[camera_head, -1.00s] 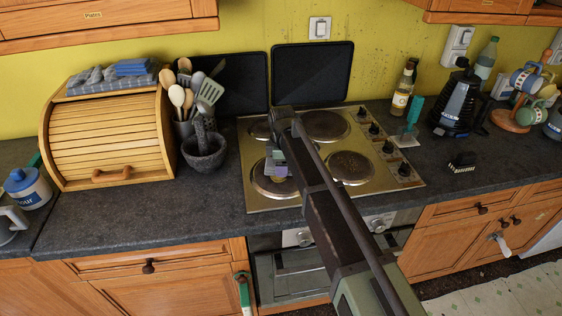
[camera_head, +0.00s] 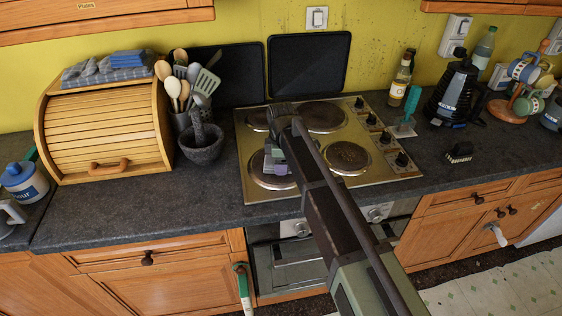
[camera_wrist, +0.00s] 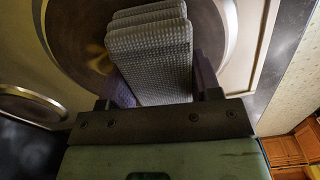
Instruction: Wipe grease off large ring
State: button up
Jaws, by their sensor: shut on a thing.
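My gripper (camera_head: 275,160) is shut on a grey, waffle-textured folded cloth (camera_wrist: 150,45), which sticks out past the fingers in the wrist view. It hangs over the front left ring (camera_head: 268,183) of the hob. In the wrist view a dark ring (camera_wrist: 75,35) with a bright rim lies under the cloth. A yellowish smear (camera_wrist: 96,49) shows on it, left of the cloth. Whether the cloth touches the ring, I cannot tell. The back right ring (camera_head: 323,116) and front right ring (camera_head: 347,157) are in clear view; my arm partly hides the back left one.
The brass-coloured hob (camera_head: 384,183) has knobs along its right side. A stone mortar (camera_head: 202,150) and a utensil pot (camera_head: 184,122) stand close on its left. A teal brush (camera_head: 410,105), a bottle (camera_head: 400,82) and a black scrubbing brush (camera_head: 459,152) are to the right.

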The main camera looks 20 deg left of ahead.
aim_at(284, 178)
jog(key=shift+s+d, duration=0.35)
jog(key=shift+s, duration=0.25)
jog(key=shift+s+d, duration=0.3)
jog(key=shift+s, duration=0.35)
jog(key=shift+s+d, duration=0.35)
jog(key=shift+s, duration=0.25)
jog(key=shift+w+a, duration=0.35)
jog(key=shift+w, duration=0.3)
jog(key=shift+w+a, duration=0.4)
jog(key=shift+w, duration=0.3)
jog(key=shift+w+a, duration=0.35)
jog(key=shift+w, duration=0.3)
jog(key=shift+w+a, duration=0.35)
jog(key=shift+w, duration=0.3)
jog(key=shift+w+a, duration=0.4)
jog(key=shift+w, duration=0.3)
jog(key=shift+w+a, duration=0.35)
jog(key=shift+w, duration=0.3)
jog(key=shift+w+a, duration=0.4)
jog(key=shift+w, duration=0.25)
jog(key=shift+w+a, duration=0.35)
jog(key=shift+w, duration=0.35)
jog(key=shift+w+a, duration=0.4)
jog(key=shift+w, duration=0.25)
